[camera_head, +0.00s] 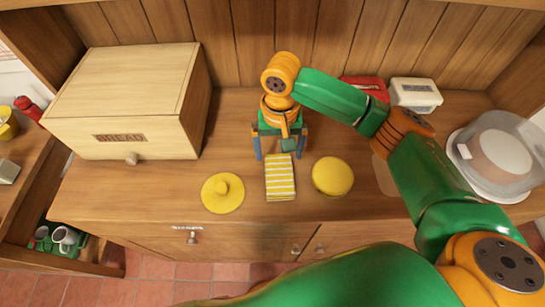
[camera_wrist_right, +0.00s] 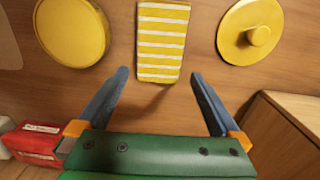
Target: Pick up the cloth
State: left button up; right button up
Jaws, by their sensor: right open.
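The cloth (camera_head: 280,179) is yellow with white stripes and lies flat on the wooden counter in the head view. In the right wrist view the cloth (camera_wrist_right: 162,42) is at the top middle, beyond the fingertips. My right gripper (camera_head: 279,157) is open above the counter at the cloth's far end. In the right wrist view my right gripper (camera_wrist_right: 158,74) has its two blue fingers spread wide with nothing between them. The fingers look apart from the cloth, with the cloth's near end in line with the gap. My left gripper is not in view.
A yellow knobbed lid (camera_head: 222,193) lies left of the cloth, a round yellow item (camera_head: 333,176) right of it. A bread box (camera_head: 130,100) stands at left. A red item (camera_head: 367,88), a white box (camera_head: 415,94) and a covered dish (camera_head: 497,155) are at right.

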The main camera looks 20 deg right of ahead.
aim_at(279, 171)
jog(key=s+f, duration=0.1)
jog(key=s+f+p, duration=0.1)
jog(key=shift+s+a, duration=0.15)
jog(key=shift+s, duration=0.2)
jog(key=f, duration=0.3)
jog(key=shift+w+f, duration=0.1)
jog(key=shift+w, duration=0.2)
jog(key=shift+w+f, duration=0.1)
jog(key=shift+w, duration=0.1)
jog(key=shift+c, duration=0.9)
jog(key=shift+s+r, duration=0.2)
jog(key=shift+s, duration=0.05)
jog(key=c, duration=1)
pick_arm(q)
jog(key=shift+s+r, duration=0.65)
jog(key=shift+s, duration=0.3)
pick_arm(e)
jog(key=shift+w, duration=0.15)
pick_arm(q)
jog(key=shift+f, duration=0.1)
